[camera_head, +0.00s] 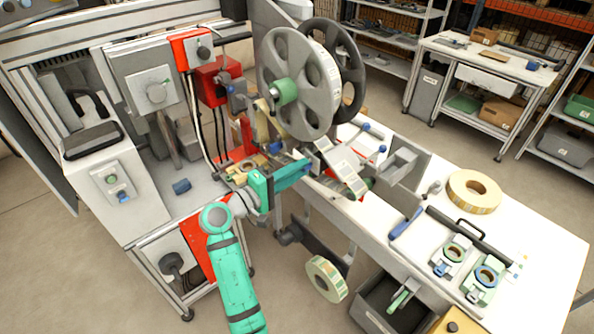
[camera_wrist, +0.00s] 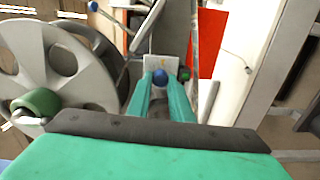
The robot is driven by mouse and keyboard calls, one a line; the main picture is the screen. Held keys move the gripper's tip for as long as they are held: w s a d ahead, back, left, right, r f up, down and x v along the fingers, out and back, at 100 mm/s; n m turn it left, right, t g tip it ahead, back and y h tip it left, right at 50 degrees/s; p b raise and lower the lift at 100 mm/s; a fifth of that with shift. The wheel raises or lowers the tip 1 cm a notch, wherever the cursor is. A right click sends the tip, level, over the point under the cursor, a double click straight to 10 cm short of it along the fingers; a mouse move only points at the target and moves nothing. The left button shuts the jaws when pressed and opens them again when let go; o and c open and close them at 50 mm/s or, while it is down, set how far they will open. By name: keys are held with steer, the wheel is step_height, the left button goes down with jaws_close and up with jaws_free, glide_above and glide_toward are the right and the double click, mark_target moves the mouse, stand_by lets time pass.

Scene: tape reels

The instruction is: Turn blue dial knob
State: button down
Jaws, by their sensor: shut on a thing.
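My gripper (camera_head: 306,168) reaches to the right from the end of my teal arm, below the large grey reel, at the machine's front. In the wrist view its two teal fingers (camera_wrist: 161,86) are close together around a round blue dial knob (camera_wrist: 160,77). The knob sits in front of a pale metal plate (camera_wrist: 154,62). Its lower part is hidden between the fingers.
The grey reel (camera_head: 291,82) with a green hub stands just above my gripper and fills the left of the wrist view. Blue-ended levers (camera_head: 366,127) stick out to the right. A white table (camera_head: 520,232) holds a tape roll (camera_head: 473,190) and tools.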

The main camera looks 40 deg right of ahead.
steer(key=shift+s+d+r+m, duration=0.1)
steer(key=shift+s+m, duration=0.05)
steer(key=shift+m, duration=1.75)
steer(key=shift+s+d+m, duration=0.1)
steer(key=shift+m, duration=1.8)
steer(key=shift+a, duration=0.1)
steer(key=c, duration=1.6)
jaws_free()
steer(key=shift+w, duration=0.1)
steer(key=shift+a, duration=0.15)
